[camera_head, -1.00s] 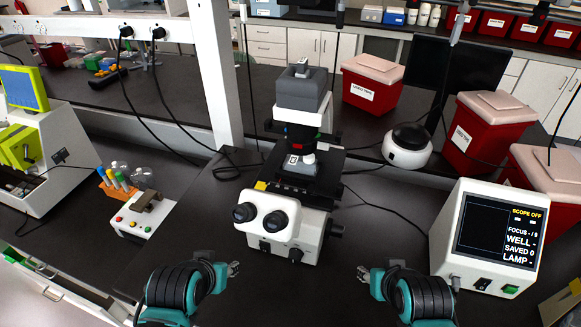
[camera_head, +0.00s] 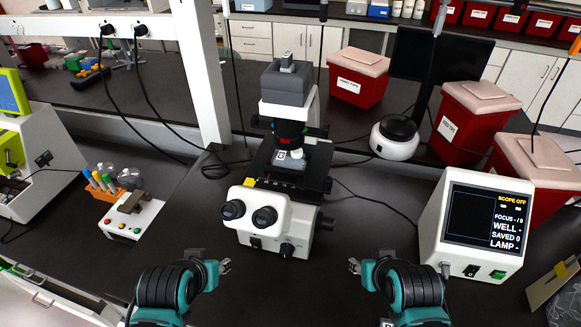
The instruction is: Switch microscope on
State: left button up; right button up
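The white microscope (camera_head: 268,215) stands in the middle of the black bench, with two dark eyepieces facing me and a sample on its black stage. To its right is a white control box (camera_head: 432,222) whose dark screen (camera_head: 487,216) reads "SCOPE OFF". Neither touches anything.
Red bins with pale lids (camera_head: 478,120) and a round white device (camera_head: 394,136) stand behind. A small white button box (camera_head: 133,219) with tubes beside it is at left. Black cables cross the bench. The bench front between my grippers is clear.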

aim_at(255, 245)
jog(key=k+l+u, duration=0.45)
jog(key=k+u, duration=0.25)
jog(key=i, duration=0.05)
